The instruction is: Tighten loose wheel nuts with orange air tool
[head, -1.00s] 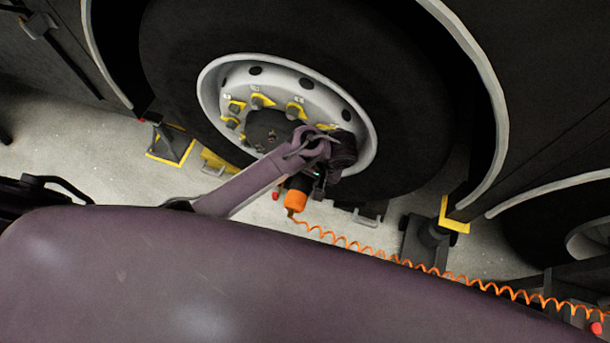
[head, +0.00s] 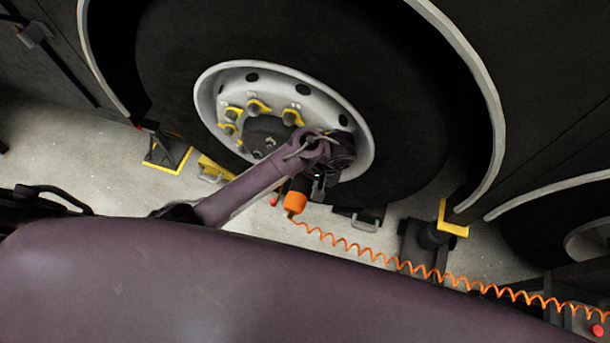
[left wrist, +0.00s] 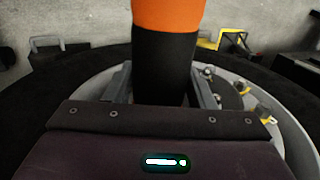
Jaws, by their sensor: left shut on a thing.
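The orange air tool (head: 295,201) has an orange end and a black body. My left gripper (head: 318,178) is shut on its black body, in front of the lower right part of the wheel's pale rim (head: 209,92). In the left wrist view, the gripper's fingers sit on both sides of the tool's black part (left wrist: 165,68). Wheel nuts with yellow pointers (head: 258,106) show on the upper and left hub; some also show in the left wrist view (left wrist: 264,114). My arm and gripper hide the lower right nuts and the tool's front end. My right gripper is out of view.
A coiled orange hose (head: 400,265) runs from the tool to the lower right. A yellow-edged stand (head: 168,154), a yellow block (head: 214,168) and another yellow-topped support (head: 453,219) stand on the pale floor around the black tyre (head: 420,130). The dark wheel arch surrounds the tyre.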

